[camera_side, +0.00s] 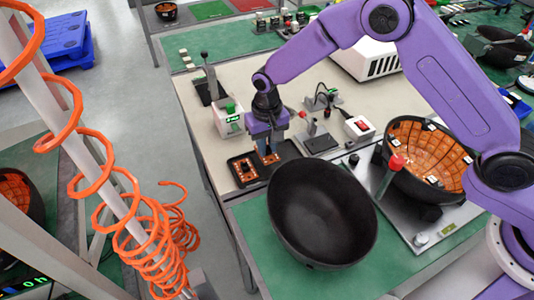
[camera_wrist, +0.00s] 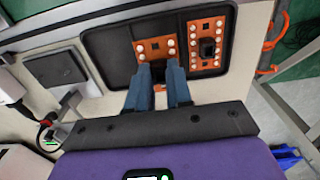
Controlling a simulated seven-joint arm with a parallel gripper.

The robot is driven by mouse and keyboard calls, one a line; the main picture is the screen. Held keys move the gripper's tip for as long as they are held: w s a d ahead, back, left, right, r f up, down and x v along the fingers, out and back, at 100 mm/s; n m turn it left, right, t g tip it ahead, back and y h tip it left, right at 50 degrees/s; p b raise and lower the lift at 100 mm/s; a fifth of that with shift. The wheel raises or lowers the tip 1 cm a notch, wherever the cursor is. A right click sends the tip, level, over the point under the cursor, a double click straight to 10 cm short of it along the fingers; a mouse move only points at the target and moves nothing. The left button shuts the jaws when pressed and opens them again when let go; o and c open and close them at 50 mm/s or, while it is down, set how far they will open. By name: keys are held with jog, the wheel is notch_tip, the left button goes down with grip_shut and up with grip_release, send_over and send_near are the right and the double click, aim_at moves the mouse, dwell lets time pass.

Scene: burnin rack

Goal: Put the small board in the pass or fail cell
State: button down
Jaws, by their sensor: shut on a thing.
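My gripper (camera_side: 265,151) points down over a black tray (camera_side: 291,152) and is shut on a small orange board (camera_side: 271,158). In the wrist view, my fingertips (camera_wrist: 159,68) close on the near edge of this board (camera_wrist: 154,43), at a dark block. The board has pale round dots along its sides. It is over or in the middle of the tray (camera_wrist: 107,62); I cannot tell whether it touches the floor. A second, larger orange board (camera_wrist: 207,45) lies in the tray's right compartment, and also shows in the side view (camera_side: 244,170). I see no readable pass or fail mark.
A white box with a green display (camera_side: 229,119) stands left of my gripper. A lever fixture (camera_side: 319,141) and a box with a red switch (camera_side: 359,127) stand to the right. A large black bowl (camera_side: 321,213) is in front. The tray's other end is empty.

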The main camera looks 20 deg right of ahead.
aim_at(267, 154)
jog(key=shift+f, duration=1.75)
jog(key=shift+f, duration=0.15)
jog(key=c, duration=1)
grip_release()
jog(key=shift+c, duration=0.2)
notch_tip(267, 154, up, 12)
jog(key=shift+r, duration=0.2)
